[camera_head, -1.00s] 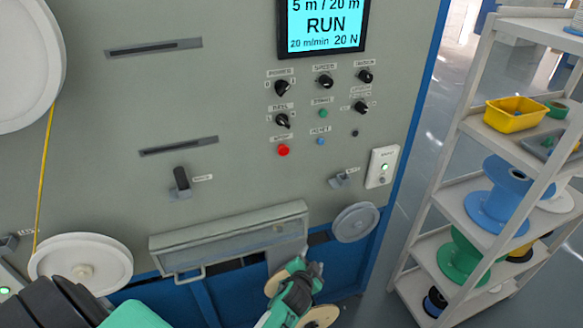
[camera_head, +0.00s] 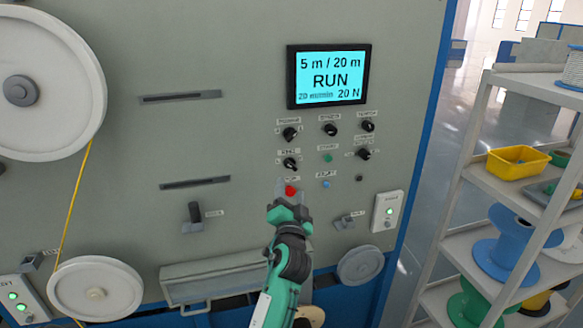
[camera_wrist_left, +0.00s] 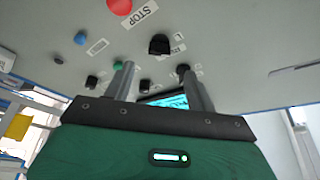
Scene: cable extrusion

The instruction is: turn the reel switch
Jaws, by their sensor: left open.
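The reel switch (camera_head: 290,163) is a black rotary knob under a small label on the grey panel, left of the green start button (camera_head: 328,158). The red stop button (camera_head: 290,191) sits just below it. My left gripper (camera_head: 291,189) is raised in front of the panel, its fingertips pointing up around the stop button in the picture, just below the knob. In the left wrist view the two fingers (camera_wrist_left: 160,76) stand apart with nothing between them, and the reel switch (camera_wrist_left: 160,44) shows beyond their tips. I cannot tell the exact gap to the panel. My right gripper is out of view.
Other knobs and a blue button (camera_head: 326,184) sit close around the switch. The screen (camera_head: 329,76) above reads RUN. A lever (camera_head: 194,214) and a ledge (camera_head: 212,277) lie lower left. A shelf with a blue spool (camera_head: 499,262) stands at the right.

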